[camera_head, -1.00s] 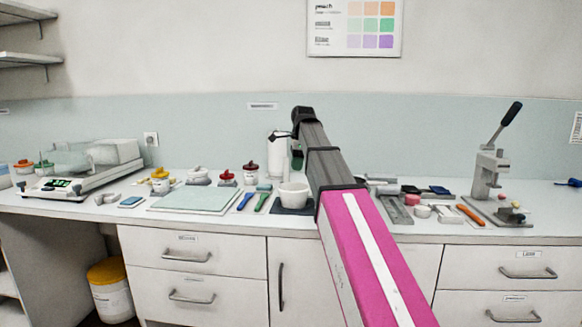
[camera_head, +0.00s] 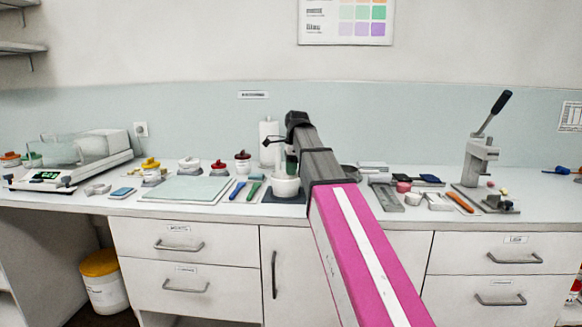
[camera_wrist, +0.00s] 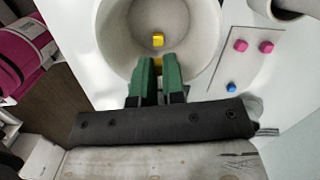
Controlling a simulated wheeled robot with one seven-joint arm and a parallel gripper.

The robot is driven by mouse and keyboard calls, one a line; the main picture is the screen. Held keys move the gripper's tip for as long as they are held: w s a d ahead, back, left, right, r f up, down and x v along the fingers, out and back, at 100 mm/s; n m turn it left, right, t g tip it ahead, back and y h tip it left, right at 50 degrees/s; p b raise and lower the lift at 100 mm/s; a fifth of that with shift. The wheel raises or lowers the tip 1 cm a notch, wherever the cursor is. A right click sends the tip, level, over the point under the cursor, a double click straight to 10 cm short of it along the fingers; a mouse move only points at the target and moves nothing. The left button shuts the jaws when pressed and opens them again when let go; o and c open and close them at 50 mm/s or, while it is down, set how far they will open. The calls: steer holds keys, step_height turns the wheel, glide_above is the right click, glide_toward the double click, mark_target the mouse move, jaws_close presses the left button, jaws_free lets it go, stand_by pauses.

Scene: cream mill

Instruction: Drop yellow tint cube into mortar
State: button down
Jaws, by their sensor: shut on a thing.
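The mortar is a white round bowl (camera_head: 286,187) on a dark mat on the counter. In the wrist view the mortar (camera_wrist: 112,35) fills the top middle. One yellow cube (camera_wrist: 158,40) shows inside the bowl. My gripper (camera_wrist: 158,72) has green fingers and reaches over the mortar's near rim. It is shut on another yellow tint cube (camera_wrist: 158,62), of which a small part shows between the fingers. In the head view my arm hides most of the gripper, which is above the mortar.
A pale plate (camera_wrist: 243,65) with pink cubes and a blue piece lies right of the mortar in the wrist view. A blue tool (camera_head: 238,190), a green tool (camera_head: 254,191) and a pale board (camera_head: 185,189) lie to its left. A lever press (camera_head: 480,170) stands at right.

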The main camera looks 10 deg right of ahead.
steer(key=c, duration=1.1)
jaws_free()
steer(key=shift+r, duration=0.15)
steer(key=shift+d+r, duration=0.2)
steer(key=shift+r, duration=1.55)
steer(key=shift+d+r, duration=0.25)
steer(key=shift+r, duration=1.5)
steer(key=shift+d+r, duration=0.2)
steer(key=shift+r, duration=1.55)
